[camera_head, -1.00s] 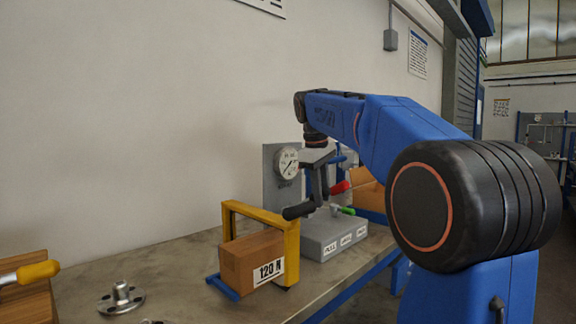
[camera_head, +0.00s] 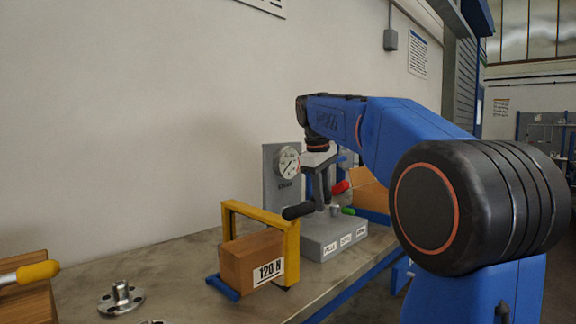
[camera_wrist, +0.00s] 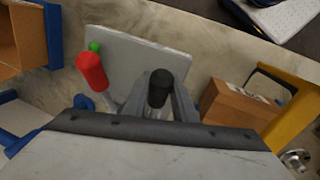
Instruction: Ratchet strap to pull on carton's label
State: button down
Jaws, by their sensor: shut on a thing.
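A grey unit (camera_head: 330,236) with text plates on its front stands on the bench, with a round white dial (camera_head: 287,163) on its upright plate. It has a black-gripped lever (camera_head: 298,211), a red-gripped lever (camera_head: 341,187) and a green-gripped lever (camera_head: 347,211). My gripper (camera_head: 322,197) is down at the unit. In the wrist view my gripper (camera_wrist: 163,104) is shut on the black lever (camera_wrist: 158,85), with the red grip (camera_wrist: 91,70) to its left. The carton (camera_head: 248,260) sits in a yellow frame (camera_head: 292,242); its label (camera_head: 269,271) reads 120 N. I cannot make out a strap.
A metal flanged part (camera_head: 121,298) lies on the bench at front left, near a yellow-handled tool (camera_head: 35,270) on a wooden block. Another cardboard box (camera_head: 368,190) stands behind the unit. The bench between flange and wall is clear.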

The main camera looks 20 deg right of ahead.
jog(key=shift+w+a+r, duration=0.15)
jog(key=shift+w+r, duration=0.15)
jog(key=shift+r, duration=0.25)
jog(key=c, duration=2.5)
grip_release()
jog(key=f, duration=0.2)
jog(key=s+f, duration=0.1)
jog(key=f, duration=0.1)
jog(key=s+f, duration=0.1)
jog(key=f, duration=0.1)
jog(key=shift+s+d+f, duration=0.25)
jog(key=shift+d+f, duration=0.15)
jog(key=shift+c, duration=0.2)
jog(key=r, duration=0.2)
jog(key=w+r, duration=0.1)
jog(key=r, duration=0.1)
jog(key=w+r, duration=0.1)
jog(key=r, duration=0.1)
jog(key=shift+w+a+r, duration=0.2)
jog(key=shift+a+r, duration=0.2)
grip_shut()
jog(key=shift+f, duration=0.1)
